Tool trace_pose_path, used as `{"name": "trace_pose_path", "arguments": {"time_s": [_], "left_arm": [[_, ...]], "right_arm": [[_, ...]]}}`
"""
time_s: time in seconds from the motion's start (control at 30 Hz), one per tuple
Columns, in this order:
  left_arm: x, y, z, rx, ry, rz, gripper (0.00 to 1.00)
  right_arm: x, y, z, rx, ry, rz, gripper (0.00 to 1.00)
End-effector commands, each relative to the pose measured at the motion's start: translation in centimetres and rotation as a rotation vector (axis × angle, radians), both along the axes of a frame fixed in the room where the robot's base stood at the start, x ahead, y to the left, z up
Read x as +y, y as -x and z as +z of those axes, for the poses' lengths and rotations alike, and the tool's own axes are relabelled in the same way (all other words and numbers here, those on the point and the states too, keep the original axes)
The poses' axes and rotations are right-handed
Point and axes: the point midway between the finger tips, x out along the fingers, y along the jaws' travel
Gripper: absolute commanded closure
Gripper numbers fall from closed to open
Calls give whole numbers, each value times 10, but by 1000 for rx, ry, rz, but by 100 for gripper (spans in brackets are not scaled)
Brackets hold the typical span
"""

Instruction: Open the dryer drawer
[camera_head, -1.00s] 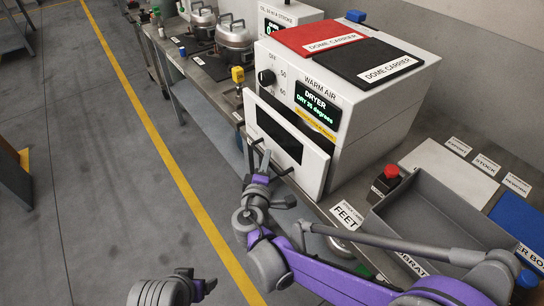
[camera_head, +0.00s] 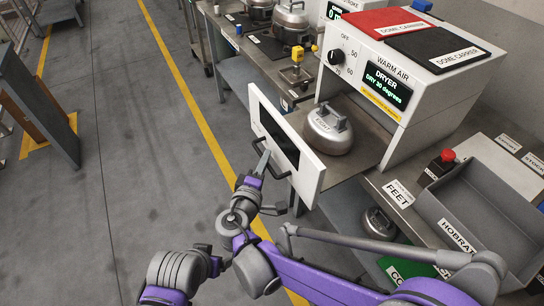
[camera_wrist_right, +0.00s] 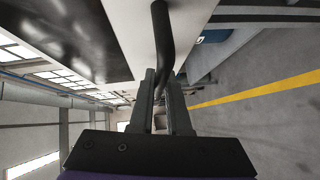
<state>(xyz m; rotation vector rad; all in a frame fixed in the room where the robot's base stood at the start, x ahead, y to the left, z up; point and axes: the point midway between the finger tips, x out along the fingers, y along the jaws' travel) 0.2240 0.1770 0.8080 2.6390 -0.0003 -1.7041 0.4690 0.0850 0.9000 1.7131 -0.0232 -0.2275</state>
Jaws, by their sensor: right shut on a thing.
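The dryer (camera_head: 440,85) is a white box with a dial and a lit display. Its drawer (camera_head: 307,175), with a white front and dark window, stands pulled out towards me. A round metal compressor dome (camera_head: 330,128) with a top handle sits on the drawer's tray behind the front. My right gripper (camera_head: 262,170) is at the dark bar handle on the drawer front. In the right wrist view the fingers (camera_wrist_right: 163,95) are shut on the handle (camera_wrist_right: 161,35). My left gripper (camera_head: 212,262) shows at the bottom left, away from the drawer; its jaws are unclear.
Red and black dome carrier mats (camera_head: 437,47) lie on the dryer. A grey bin (camera_head: 480,205) and a red button (camera_head: 441,163) are to the right. Metal pots (camera_head: 291,22) stand on the bench behind.

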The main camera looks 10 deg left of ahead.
Motion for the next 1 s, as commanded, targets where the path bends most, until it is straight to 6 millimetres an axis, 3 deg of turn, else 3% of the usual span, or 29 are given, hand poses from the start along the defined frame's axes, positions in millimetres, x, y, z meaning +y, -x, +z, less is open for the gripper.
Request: {"name": "trace_pose_path", "arguments": {"time_s": [0.53,0.57,0.7,1.0], "left_arm": [[0,0,0,0,0,0,18],[0,0,0,0,0,0,18],[0,0,0,0,0,0,18],[0,0,0,0,0,0,18]], "right_arm": [[7,6,0,1,-2,0,100],[7,6,0,1,-2,0,83],[7,5,0,1,-1,0,58],[7,5,0,0,-1,0,55]]}}
